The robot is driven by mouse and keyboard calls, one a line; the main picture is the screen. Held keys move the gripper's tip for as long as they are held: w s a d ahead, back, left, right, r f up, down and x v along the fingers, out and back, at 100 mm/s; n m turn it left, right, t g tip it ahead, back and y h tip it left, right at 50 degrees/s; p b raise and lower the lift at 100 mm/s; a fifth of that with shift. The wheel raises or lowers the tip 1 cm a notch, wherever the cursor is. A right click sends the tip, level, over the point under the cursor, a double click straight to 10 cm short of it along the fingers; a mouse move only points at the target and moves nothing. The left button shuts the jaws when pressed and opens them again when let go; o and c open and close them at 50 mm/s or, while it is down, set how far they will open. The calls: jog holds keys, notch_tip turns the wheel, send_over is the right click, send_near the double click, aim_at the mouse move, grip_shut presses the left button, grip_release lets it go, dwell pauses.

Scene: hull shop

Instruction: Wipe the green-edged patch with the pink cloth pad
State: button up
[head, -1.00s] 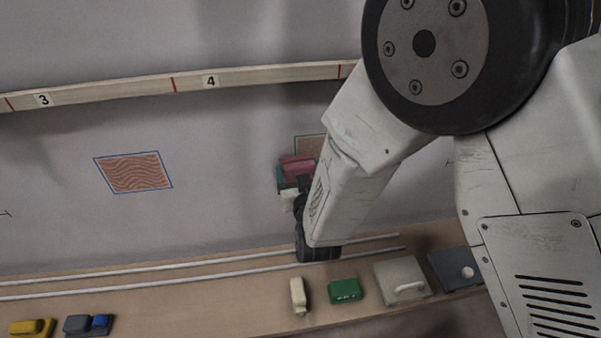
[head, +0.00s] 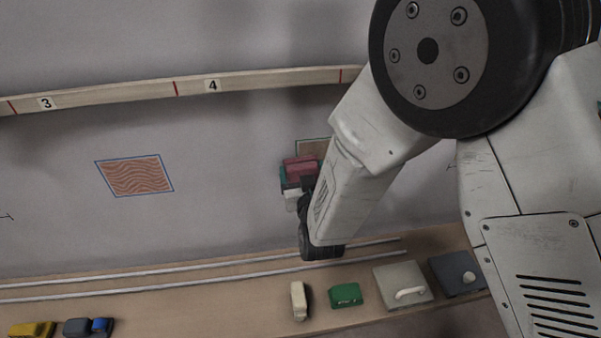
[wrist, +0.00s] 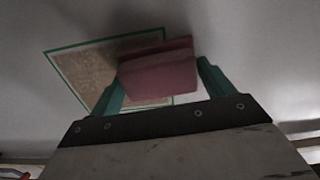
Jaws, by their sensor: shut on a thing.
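My gripper (wrist: 160,85) is shut on the pink cloth pad (wrist: 158,70), with a green finger on each side of it. In the head view the pink pad (head: 301,166) shows at the end of my arm, in front of the wall. The green-edged patch (wrist: 85,68) is on the wall just behind the pad, with a brownish, speckled inside. The pad and fingers cover its lower right part. In the head view only a strip of the patch (head: 313,147) shows above the pad. I cannot tell whether the pad touches the wall.
A blue-edged patch with wavy orange marks (head: 135,176) is on the wall to the left. A numbered wooden strip (head: 130,92) crosses above. The shelf (head: 200,292) below holds two rails, a green block (head: 345,294), a cream block (head: 299,300) and handled plates.

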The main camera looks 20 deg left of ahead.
aim_at(321, 150)
jog(key=shift+w+d+r, duration=0.9)
jog(key=shift+w+d, duration=2.8)
jog(key=shift+d, duration=2.2)
jog(key=shift+s+a, duration=1.3)
jog(key=shift+a, duration=0.8)
jog(key=shift+s+a, duration=1.3)
jog(key=shift+a, duration=0.85)
jog(key=shift+s+a, duration=1.3)
jog(key=shift+a, duration=0.8)
jog(key=shift+r, duration=0.9)
jog(key=shift+w+d+r, duration=0.1)
jog(key=shift+w+d, duration=0.35)
jog(key=shift+d, duration=0.25)
jog(key=shift+w+d, duration=0.4)
jog(key=shift+d, duration=0.3)
jog(key=shift+w+d, duration=0.4)
jog(key=shift+d, duration=0.25)
jog(key=shift+w+d, duration=0.35)
jog(key=shift+d, duration=0.3)
jog(key=w+d, duration=0.4)
jog(key=d, duration=0.3)
jog(key=shift+w+d, duration=0.15)
jog(key=shift+w, duration=0.1)
